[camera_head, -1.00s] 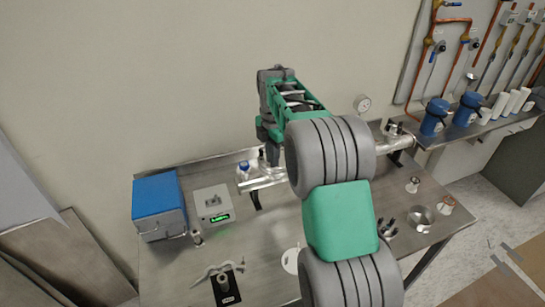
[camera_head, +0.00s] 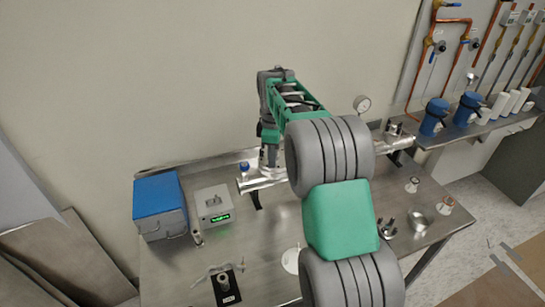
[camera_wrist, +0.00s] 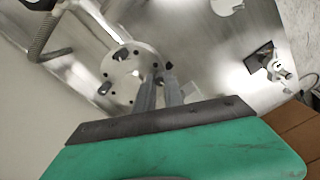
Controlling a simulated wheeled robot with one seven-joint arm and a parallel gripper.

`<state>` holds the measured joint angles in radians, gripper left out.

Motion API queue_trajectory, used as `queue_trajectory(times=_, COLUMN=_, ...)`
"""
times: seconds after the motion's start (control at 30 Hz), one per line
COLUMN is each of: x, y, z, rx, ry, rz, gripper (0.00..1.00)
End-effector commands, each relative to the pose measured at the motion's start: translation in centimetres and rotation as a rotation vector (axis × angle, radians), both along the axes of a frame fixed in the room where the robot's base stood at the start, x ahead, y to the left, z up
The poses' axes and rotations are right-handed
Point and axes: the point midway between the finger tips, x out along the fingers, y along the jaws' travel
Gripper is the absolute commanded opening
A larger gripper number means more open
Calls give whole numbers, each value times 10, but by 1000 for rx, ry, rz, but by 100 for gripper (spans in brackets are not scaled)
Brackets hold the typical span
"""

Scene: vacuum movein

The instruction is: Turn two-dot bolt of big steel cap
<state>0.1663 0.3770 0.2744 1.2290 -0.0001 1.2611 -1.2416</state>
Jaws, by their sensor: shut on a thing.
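The big steel cap (camera_wrist: 136,64) is a round, shiny metal disc with several dark bolts around its rim, in the wrist view. One bolt (camera_wrist: 121,54) and another (camera_wrist: 104,88) stand free of my gripper. My gripper (camera_wrist: 161,82) has its two grey fingers at the cap's near right rim, shut on a bolt that they mostly hide. Dot marks are too small to read. In the head view my gripper (camera_head: 268,160) reaches down at the steel pipe (camera_head: 262,184); the cap cannot be made out there.
A blue box (camera_head: 158,200) and a grey unit with a green display (camera_head: 213,208) stand left on the steel table (camera_head: 180,262). A black plate with a fitting (camera_head: 226,285), a pale disc (camera_head: 291,260) and a steel ring (camera_head: 419,222) lie toward the front. A gauge (camera_head: 362,104) stands behind the pipe.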

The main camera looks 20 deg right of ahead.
Motion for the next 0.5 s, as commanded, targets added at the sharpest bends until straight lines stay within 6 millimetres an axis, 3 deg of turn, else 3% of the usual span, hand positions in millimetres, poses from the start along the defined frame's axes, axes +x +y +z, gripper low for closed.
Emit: queue_trajectory(times=0.5, x=0, y=0, z=1, rx=0, ry=0, rz=-490, gripper=0)
